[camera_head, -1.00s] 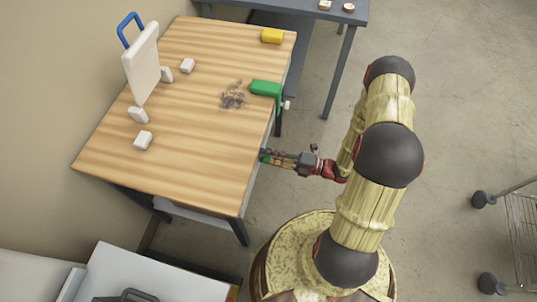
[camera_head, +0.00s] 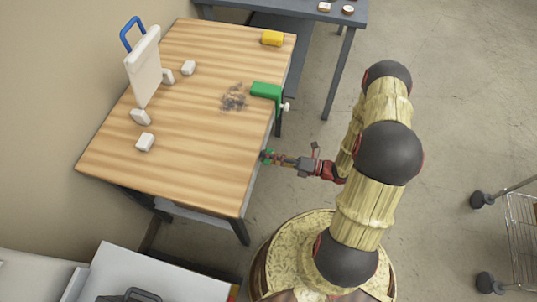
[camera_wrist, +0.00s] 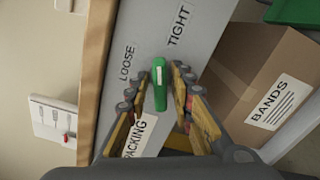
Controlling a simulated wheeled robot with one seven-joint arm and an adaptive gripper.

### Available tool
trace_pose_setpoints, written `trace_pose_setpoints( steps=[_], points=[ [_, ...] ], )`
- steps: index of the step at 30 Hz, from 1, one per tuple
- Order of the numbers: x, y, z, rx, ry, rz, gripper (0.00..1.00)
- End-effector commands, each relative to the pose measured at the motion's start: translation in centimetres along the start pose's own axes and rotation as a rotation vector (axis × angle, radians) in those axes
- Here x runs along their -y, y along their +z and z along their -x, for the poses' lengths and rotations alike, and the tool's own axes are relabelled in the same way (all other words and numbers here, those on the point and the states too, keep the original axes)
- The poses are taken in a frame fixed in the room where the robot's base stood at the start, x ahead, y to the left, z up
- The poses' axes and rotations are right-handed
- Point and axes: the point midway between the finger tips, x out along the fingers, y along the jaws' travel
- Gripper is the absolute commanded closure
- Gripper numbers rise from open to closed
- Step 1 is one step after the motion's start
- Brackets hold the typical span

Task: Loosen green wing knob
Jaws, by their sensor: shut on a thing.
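The green wing knob (camera_wrist: 160,84) is on a grey panel at the table's edge, with a white line on its upper part. In the wrist view it stands nearly upright, between the word LOOSE (camera_wrist: 127,63) on its left and TIGHT (camera_wrist: 179,25) at upper right. My gripper (camera_wrist: 161,84) has a finger on each side of the knob and is shut on it. In the head view my gripper (camera_head: 268,157) is at the right edge of the wooden table (camera_head: 190,150), with the knob mostly hidden there.
A green clamp (camera_head: 265,90) grips the table edge nearby. A cardboard box (camera_wrist: 265,85) labelled BANDS sits right of the panel in the wrist view. White blocks, a white board (camera_head: 144,68) with a blue handle and a yellow object (camera_head: 272,38) stand on the table.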

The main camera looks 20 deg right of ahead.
Motion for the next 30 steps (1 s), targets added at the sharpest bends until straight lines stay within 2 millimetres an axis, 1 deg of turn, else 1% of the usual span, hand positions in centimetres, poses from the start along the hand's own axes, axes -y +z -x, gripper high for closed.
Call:
trace_pose_setpoints(
  steps=[21, 30],
  points=[
    [0.18, -0.17, 0.02, -0.003, -0.004, 0.679, 1.00],
    [0.22, -0.14, 0.02, -0.004, -0.004, 0.941, 1.00]
  ],
)
